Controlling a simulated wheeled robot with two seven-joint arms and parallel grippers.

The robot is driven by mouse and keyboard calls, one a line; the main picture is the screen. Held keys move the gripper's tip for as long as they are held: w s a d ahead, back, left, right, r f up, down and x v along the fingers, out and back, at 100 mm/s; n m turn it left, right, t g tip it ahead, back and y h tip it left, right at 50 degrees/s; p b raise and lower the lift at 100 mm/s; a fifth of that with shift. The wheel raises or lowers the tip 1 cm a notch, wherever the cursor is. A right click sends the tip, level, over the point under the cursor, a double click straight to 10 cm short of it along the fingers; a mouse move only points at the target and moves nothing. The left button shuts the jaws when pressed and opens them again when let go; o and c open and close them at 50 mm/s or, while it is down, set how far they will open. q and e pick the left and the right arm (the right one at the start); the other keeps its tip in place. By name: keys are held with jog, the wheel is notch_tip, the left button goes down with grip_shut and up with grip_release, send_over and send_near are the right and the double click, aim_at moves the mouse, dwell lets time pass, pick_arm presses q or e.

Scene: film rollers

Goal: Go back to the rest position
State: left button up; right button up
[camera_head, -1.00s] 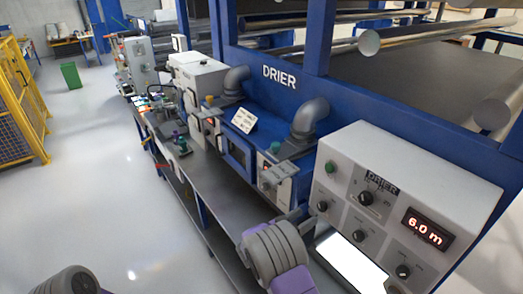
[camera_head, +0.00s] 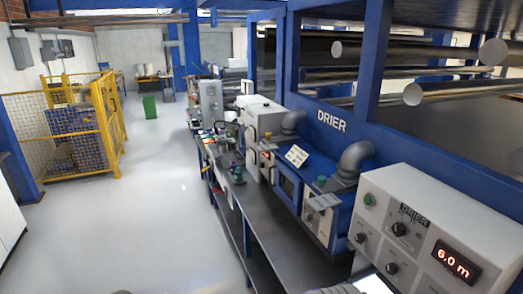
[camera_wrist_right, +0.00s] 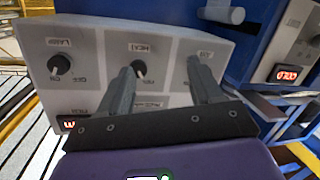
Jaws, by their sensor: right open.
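Behind the fingers is a light grey control panel (camera_wrist_right: 95,60) with several black knobs, seen upside down. I cannot tell whether the fingertips touch it. My left gripper is not in view. In the head view, only small pieces of my arms show at the bottom edge.
The grey drier control box (camera_head: 425,215) with a red "6.0 m" display stands at the right, before the blue drier (camera_head: 345,195). A long dark bench (camera_head: 262,222) runs along it. A yellow cage (camera_head: 107,110) and green bin (camera_head: 150,107) stand left; the floor (camera_head: 140,220) between is clear.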

jog(key=s+a+f+n+g+y, duration=0.1)
jog(key=s+a+f+n+y, duration=0.25)
jog(key=f, duration=0.55)
jog(key=s+a+f+y, duration=0.2)
jog(key=s+f+y, duration=0.2)
jog(key=f+y, duration=0.3)
jog(key=s+a+f+n+g+y+b, duration=0.1)
jog(key=s+a+f+g+y, duration=0.3)
jog(key=s+a, duration=0.45)
jog(key=s+a+f+n+g+y+b, duration=0.1)
jog(key=s+a+f+g+y, duration=0.3)
jog(key=s, duration=0.8)
pick_arm(q)
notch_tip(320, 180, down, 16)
jog(key=b, duration=1.3)
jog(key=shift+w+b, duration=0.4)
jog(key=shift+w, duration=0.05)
pick_arm(e)
notch_tip(320, 180, down, 13)
jog(key=t, duration=0.1)
jog(key=shift+w+a, duration=0.2)
jog(key=shift+w, duration=0.15)
jog(key=shift+h, duration=0.25)
jog(key=shift+c, duration=0.2)
